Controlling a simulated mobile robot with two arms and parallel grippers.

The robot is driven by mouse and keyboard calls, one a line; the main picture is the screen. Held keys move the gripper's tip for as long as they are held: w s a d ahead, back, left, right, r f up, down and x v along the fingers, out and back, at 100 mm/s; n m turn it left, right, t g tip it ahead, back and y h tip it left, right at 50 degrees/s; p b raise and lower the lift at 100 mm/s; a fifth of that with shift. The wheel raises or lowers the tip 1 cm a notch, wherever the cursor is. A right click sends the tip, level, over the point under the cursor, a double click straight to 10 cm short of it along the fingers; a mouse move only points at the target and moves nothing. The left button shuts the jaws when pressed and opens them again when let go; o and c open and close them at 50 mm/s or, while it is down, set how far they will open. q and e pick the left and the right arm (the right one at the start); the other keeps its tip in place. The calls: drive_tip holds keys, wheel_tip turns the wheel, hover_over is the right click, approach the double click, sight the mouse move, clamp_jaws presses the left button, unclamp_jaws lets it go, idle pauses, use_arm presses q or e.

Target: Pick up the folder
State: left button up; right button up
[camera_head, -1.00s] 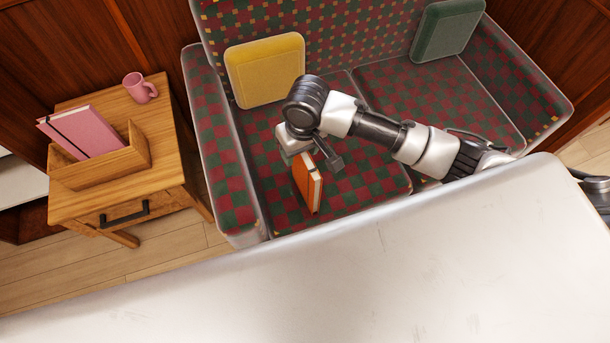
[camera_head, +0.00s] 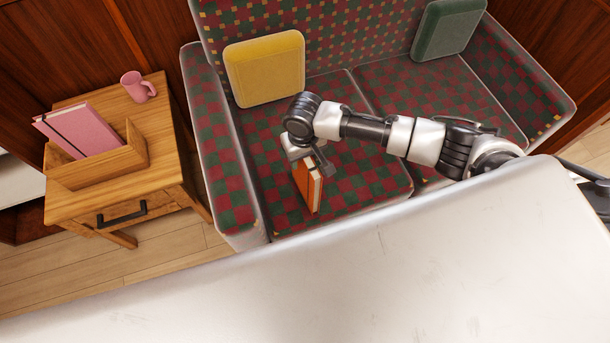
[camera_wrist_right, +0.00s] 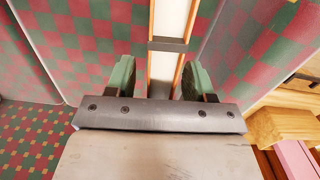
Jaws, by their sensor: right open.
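The orange folder (camera_head: 305,190) stands upright on the left seat of the checkered bench. In the right wrist view its pale inner edge between two orange covers (camera_wrist_right: 168,22) runs up the picture, with a grey band across it. My right gripper (camera_head: 312,166) is at the folder's top end. In the right wrist view my open right gripper (camera_wrist_right: 157,82) has one green-padded finger on either side of the folder, with a gap on each side. The gripper partly hides the folder's top in the head view. My left gripper is not in view.
The bench (camera_head: 375,185) has a yellow cushion (camera_head: 265,70) and a green cushion (camera_head: 447,30). A pale table (camera_head: 330,275) fills the front. At left, a wooden side table (camera_head: 165,180) holds a pink mug (camera_head: 133,86) and a wooden box (camera_head: 105,168) with a pink book (camera_head: 82,130).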

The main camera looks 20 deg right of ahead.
drive_tip(key=shift+f, duration=0.45)
clamp_jaws()
